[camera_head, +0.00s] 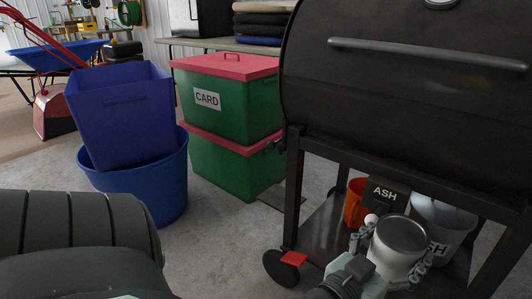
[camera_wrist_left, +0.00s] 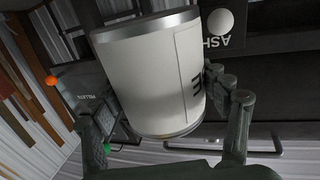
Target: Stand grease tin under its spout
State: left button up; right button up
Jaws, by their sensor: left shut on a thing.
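The grease tin (camera_head: 401,240) is a pale metal can with an open top, seen from above at the lower right of the head view. My left gripper (camera_head: 389,256) is shut around its sides, one finger on each side. In the left wrist view the tin (camera_wrist_left: 150,80) fills the middle between the fingers of the left gripper (camera_wrist_left: 168,118), with part of a dark label on its side. The tin is at the front of the black grill (camera_head: 400,90), below its barrel. I cannot make out the spout. My right gripper is not in view.
Beside the tin are a dark ASH plate (camera_head: 385,192) with a white knob (camera_head: 371,219), an orange bucket (camera_head: 355,203) and a metal bucket (camera_head: 445,217). The grill's front left leg (camera_head: 293,195) and lower shelf (camera_head: 325,225) are close. Blue tubs (camera_head: 135,185) and green boxes (camera_head: 230,165) stand left.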

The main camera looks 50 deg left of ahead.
aim_at(278, 196)
jog(key=k+j, duration=0.1)
jog(key=j, duration=0.5)
jog(key=k+j, duration=0.15)
jog(key=j, duration=0.2)
jog(key=i+j, duration=0.35)
jog(key=j, duration=0.3)
